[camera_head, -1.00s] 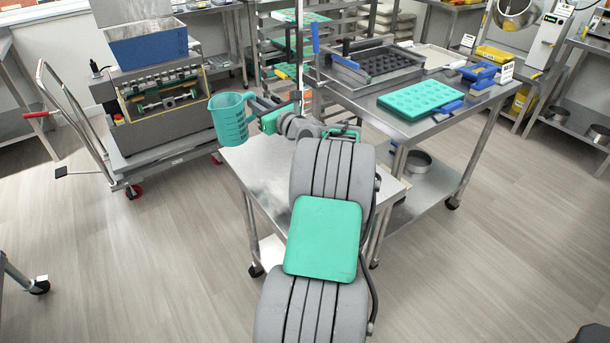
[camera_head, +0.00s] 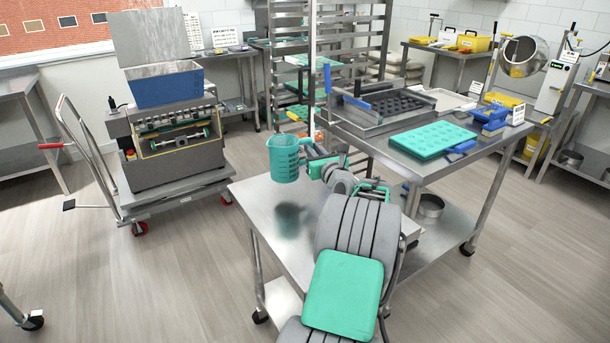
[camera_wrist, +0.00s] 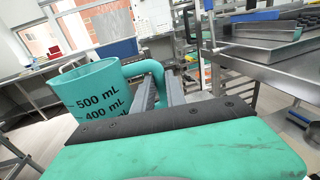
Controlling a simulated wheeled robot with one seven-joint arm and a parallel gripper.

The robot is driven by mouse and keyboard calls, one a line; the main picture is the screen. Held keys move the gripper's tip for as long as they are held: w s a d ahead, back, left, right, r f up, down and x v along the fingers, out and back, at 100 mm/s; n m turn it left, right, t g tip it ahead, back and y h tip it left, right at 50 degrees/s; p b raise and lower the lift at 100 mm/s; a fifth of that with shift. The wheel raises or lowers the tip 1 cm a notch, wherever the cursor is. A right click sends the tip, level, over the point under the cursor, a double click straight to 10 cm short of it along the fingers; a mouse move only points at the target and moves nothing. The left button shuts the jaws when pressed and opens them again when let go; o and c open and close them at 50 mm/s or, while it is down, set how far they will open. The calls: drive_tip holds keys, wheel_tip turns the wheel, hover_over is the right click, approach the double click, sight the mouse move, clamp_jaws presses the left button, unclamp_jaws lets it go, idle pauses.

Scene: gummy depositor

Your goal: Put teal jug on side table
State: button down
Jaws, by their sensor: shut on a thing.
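The teal jug (camera_head: 284,160) is held upright by its handle in my gripper (camera_head: 312,158), which is shut on it. In the head view the jug hangs above the left part of the small steel side table (camera_head: 262,209). A dark blurred reflection lies on the tabletop below it, and a gap shows between jug and top. The wrist view shows the jug (camera_wrist: 88,95) at left with its volume marks, its handle between my gripper's fingers (camera_wrist: 160,88). My arm hides the right part of the side table.
A larger steel table (camera_head: 420,180) with a teal mould (camera_head: 432,139) and trays stands to the right. A cart (camera_head: 150,195) carrying the depositor machine (camera_head: 175,150) is at left. A rack (camera_head: 285,60) stands behind. The visible side tabletop is clear.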

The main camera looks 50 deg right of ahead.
drive_tip(key=shift+w+a+f+b, duration=0.2)
drive_tip(key=shift+a+f, duration=0.25)
drive_tip(key=shift+f, duration=0.6)
drive_tip(key=shift+w+a+f+b, duration=0.15)
drive_tip(key=shift+a+f, duration=0.3)
drive_tip(key=shift+f, duration=0.65)
drive_tip(key=shift+w+a+f+b, duration=0.1)
drive_tip(key=shift+w+a+f, duration=0.25)
drive_tip(key=shift+f, duration=0.7)
drive_tip(key=shift+s+a, duration=0.1)
drive_tip(key=shift+f, duration=0.25)
drive_tip(key=c, duration=1.4)
unclamp_jaws()
drive_tip(key=shift+o, duration=0.2)
drive_tip(key=shift+r, duration=0.1)
